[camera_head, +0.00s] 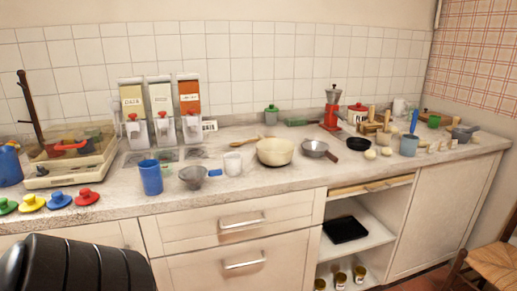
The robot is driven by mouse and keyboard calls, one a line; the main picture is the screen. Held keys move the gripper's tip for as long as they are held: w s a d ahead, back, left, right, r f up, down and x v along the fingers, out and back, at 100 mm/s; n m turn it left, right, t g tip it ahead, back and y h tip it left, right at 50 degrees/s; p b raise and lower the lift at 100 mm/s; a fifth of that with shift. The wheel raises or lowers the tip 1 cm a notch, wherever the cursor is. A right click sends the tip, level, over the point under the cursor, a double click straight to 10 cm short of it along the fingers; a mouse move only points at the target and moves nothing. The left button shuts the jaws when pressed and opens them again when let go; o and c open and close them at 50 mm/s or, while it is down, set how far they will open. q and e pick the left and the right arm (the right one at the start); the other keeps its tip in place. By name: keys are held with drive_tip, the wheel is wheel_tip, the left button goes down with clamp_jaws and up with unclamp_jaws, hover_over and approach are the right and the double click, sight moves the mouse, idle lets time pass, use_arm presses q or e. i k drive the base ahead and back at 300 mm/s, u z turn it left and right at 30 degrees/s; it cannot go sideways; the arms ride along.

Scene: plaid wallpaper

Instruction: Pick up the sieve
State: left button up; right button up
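A small grey metal bowl shape with a blue handle (192,178), which looks like the sieve, sits on the counter (262,181) near its front edge. Its handle points right, and its mesh is too small to make out. A second grey round vessel with a dark handle (314,148) stands further right; I cannot tell whether it is a sieve or a pan. Neither of my grippers is in view. A black ribbed part of my arm fills the bottom left corner, in front of the drawers.
A blue cup (151,177) stands left of the blue-handled sieve, a white mug (233,164) and a cream bowl (274,151) to its right. Dispensers (161,110) stand behind. Coloured knobbed lids (59,200) lie at left. A chair (492,262) is at lower right.

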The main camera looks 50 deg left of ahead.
sight(312, 148)
drive_tip(key=u, duration=1.3)
